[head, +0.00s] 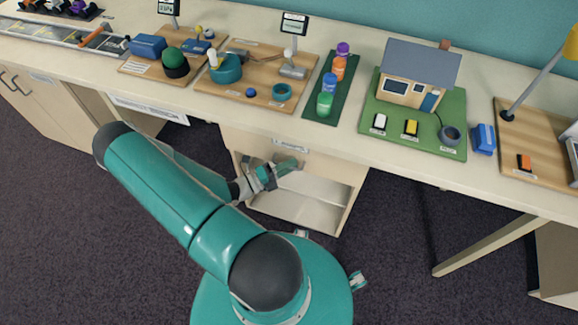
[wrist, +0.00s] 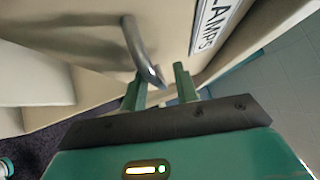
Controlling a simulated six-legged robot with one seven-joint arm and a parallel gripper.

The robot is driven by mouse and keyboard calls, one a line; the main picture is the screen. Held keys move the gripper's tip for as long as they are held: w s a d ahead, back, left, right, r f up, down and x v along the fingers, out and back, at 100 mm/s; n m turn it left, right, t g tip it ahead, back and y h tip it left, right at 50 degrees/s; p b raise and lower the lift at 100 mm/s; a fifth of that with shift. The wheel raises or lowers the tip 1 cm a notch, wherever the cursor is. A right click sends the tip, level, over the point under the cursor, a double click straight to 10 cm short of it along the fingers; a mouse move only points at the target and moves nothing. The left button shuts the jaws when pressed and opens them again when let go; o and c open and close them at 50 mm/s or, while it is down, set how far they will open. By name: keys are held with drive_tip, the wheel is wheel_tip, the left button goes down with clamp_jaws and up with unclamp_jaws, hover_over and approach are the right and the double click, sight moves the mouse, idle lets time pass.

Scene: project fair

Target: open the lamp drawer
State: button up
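The lamp drawer is a pale wooden front (head: 318,158) under the tabletop, above an open shelf space. It appears shut. Its white label (wrist: 213,20) reads "LAMPS" in the wrist view, and the label also shows small in the head view (head: 290,146). A curved metal bar handle (wrist: 138,48) stands out from the front. My gripper (head: 290,166) is at the drawer front. In the wrist view my gripper (wrist: 160,88) has its two green fingers apart, with the handle's end between them, nearer the left finger. A gap shows on the right side. I cannot tell whether a finger touches the handle.
The open shelf (head: 305,190) lies below the drawer. The tabletop (head: 245,118) above holds several project boards, including a model house (head: 420,75) and a yellow lamp (head: 535,80). A cabinet (head: 45,105) stands at the left. Dark carpet (head: 405,260) is free at the right.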

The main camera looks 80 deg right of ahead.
clamp_jaws()
drive_tip(key=shift+a, duration=0.1)
idle(0.3)
